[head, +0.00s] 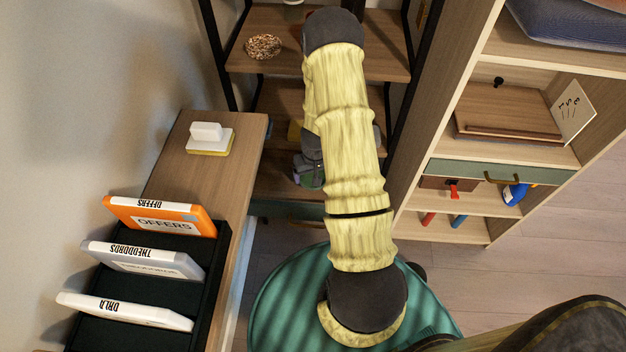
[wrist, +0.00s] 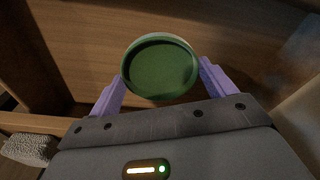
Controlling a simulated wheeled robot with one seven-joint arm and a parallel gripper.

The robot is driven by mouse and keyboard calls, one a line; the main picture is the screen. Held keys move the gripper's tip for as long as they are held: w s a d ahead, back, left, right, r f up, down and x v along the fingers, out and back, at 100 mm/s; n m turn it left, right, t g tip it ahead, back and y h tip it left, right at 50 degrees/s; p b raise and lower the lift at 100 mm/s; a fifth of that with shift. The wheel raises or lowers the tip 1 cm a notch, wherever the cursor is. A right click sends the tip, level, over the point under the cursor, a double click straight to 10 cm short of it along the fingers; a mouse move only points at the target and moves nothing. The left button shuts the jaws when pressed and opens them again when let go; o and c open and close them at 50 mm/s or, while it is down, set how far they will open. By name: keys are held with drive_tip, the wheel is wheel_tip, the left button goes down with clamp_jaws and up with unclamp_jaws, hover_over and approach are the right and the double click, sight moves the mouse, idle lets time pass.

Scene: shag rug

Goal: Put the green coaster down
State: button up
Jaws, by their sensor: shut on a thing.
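The green coaster is a round, shallow dish with a raised rim. In the wrist view the coaster (wrist: 160,68) sits between the two purple fingers of my gripper (wrist: 160,80), which is shut on its sides. In the head view my gripper (head: 308,170) is small and partly hidden by my arm, with a bit of the green coaster (head: 314,180) showing. It is at the black-framed wooden shelf unit (head: 280,102). Brown wood lies behind the coaster in the wrist view; I cannot tell whether the coaster touches it.
A round, speckled brown item (head: 263,47) lies on the upper shelf. A side cabinet (head: 190,165) holds a white-and-yellow block (head: 208,139) and a dark file rack (head: 212,262). A pale bookcase (head: 440,100) stands at right.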

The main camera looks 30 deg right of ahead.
drive_tip(key=shift+f+b, duration=0.3)
drive_tip(key=shift+f, duration=1.55)
drive_tip(key=shift+f, duration=0.15)
drive_tip(key=o, duration=0.9)
drive_tip(key=shift+o, duration=0.2)
wheel_tip(320, 180, up, 12)
drive_tip(key=s+p, duration=0.1)
drive_tip(key=p, duration=0.1)
drive_tip(key=shift+s, duration=0.2)
drive_tip(key=shift+a, duration=0.1)
